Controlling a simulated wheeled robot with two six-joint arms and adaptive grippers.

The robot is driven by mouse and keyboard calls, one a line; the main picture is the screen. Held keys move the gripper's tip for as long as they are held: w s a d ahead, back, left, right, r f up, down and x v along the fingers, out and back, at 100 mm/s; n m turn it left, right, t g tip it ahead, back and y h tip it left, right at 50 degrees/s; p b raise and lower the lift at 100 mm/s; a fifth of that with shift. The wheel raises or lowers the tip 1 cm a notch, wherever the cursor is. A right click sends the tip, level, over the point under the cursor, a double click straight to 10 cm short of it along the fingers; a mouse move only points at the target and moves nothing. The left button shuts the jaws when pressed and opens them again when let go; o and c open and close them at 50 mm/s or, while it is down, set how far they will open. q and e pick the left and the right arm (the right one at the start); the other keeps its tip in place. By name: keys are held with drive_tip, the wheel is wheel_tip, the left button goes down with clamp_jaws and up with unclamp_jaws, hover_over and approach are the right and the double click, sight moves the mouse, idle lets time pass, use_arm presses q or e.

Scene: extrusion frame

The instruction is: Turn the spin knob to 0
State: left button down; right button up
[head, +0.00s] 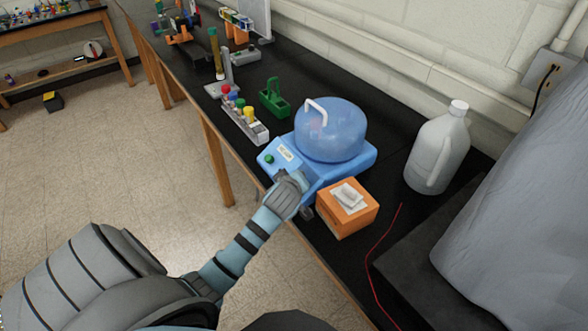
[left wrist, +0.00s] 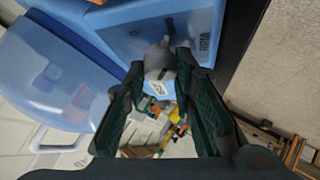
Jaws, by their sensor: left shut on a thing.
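A blue centrifuge (head: 355,158) with a clear blue domed lid (head: 330,132) stands on the black bench. The lid is closed and has a white handle. Its sloped front panel (head: 276,152) carries a green button (head: 269,159) and a small label. My left gripper (head: 296,181) is at the near right part of the panel and hides the spin knob in the head view. In the left wrist view the grey-blue spin knob (left wrist: 158,58) sits between the fingertips, and the gripper is shut on it. I cannot read the knob's setting. My right gripper is not in view.
An orange box (head: 347,212) with white tissue stands close to the right of my left gripper. A white jug (head: 438,150) is behind it. A tube rack (head: 246,121) and a green caddy (head: 274,99) stand left of the centrifuge. A red wire lies on the bench.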

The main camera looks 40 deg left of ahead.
use_arm(q)
drive_tip(key=n+g, duration=0.2)
drive_tip(key=n, duration=0.1)
drive_tip(key=n+g, duration=0.1)
drive_tip(key=n, duration=0.2)
drive_tip(key=shift+w+d+r+g+y, duration=0.1)
drive_tip(key=shift+w+r+g+y, duration=0.1)
drive_tip(key=shift+g+y, duration=0.15)
drive_tip(key=n+g+h, duration=0.1)
drive_tip(key=n+g, duration=0.2)
drive_tip(key=n, duration=0.1)
drive_tip(key=shift+w+n, duration=0.1)
drive_tip(key=shift+n, duration=0.3)
drive_tip(key=shift+h, duration=0.25)
drive_tip(key=c, duration=1.3)
unclamp_jaws()
drive_tip(key=shift+c, duration=0.2)
drive_tip(key=v, duration=0.7)
drive_tip(key=shift+r, duration=0.25)
drive_tip(key=shift+w, duration=0.15)
